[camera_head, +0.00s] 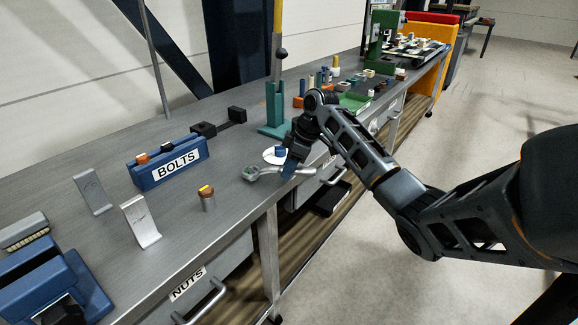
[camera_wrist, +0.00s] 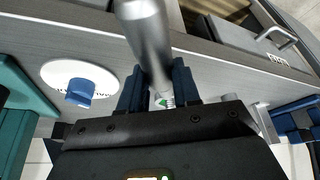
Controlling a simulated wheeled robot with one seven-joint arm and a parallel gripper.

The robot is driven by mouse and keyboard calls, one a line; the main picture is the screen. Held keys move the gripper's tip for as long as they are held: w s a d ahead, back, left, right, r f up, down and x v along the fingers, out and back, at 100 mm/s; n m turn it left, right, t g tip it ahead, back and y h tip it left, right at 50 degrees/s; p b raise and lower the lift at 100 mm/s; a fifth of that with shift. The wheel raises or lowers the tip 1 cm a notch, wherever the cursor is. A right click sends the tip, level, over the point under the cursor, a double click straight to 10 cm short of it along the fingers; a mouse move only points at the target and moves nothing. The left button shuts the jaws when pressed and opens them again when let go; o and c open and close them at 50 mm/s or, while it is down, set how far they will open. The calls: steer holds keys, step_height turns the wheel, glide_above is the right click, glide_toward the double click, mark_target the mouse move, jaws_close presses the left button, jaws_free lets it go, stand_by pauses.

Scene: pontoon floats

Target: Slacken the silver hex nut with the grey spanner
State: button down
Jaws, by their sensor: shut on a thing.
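The grey spanner (camera_head: 269,171) lies low over the bench near its front edge, its head end to the left and its handle running right in the head view. My gripper (camera_head: 290,168) points down and is shut on the spanner's handle. In the wrist view the handle (camera_wrist: 146,38) runs up out of the picture from between my two fingers (camera_wrist: 160,92). A small piece with a greenish middle shows at the spanner's left end in the head view. I cannot tell the silver hex nut apart there, nor whether the spanner fits around it. My gripper hides the head end in the wrist view.
A blue knob on a white disc (camera_wrist: 55,75) and a teal stand (camera_head: 272,130) are close behind my gripper. A blue BOLTS box (camera_head: 168,164), a short cylinder (camera_head: 207,200) and metal stands (camera_head: 140,222) are to the left. Bare bench lies between them.

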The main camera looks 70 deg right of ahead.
steer(key=shift+f+b, duration=0.3)
steer(key=shift+f, duration=0.3)
steer(key=shift+d, duration=0.1)
steer(key=shift+w+d+n, duration=0.1)
steer(key=shift+n, duration=0.2)
steer(key=shift+w+d+n+b, duration=0.1)
steer(key=shift+d+n+b, duration=0.2)
steer(key=shift+b, duration=0.15)
steer(key=shift+d+y, duration=0.1)
steer(key=shift+y, duration=0.2)
steer(key=shift+w+d+n+b, duration=0.2)
steer(key=shift+d+n+b, duration=0.15)
steer(key=shift+n+b, duration=0.15)
steer(key=shift+w+d+b, duration=0.1)
steer(key=shift+d+b, duration=0.1)
steer(key=shift+b, duration=0.1)
steer(key=shift+w+d+n+y, duration=0.2)
steer(key=shift+n+y, duration=0.1)
steer(key=shift+n, duration=0.2)
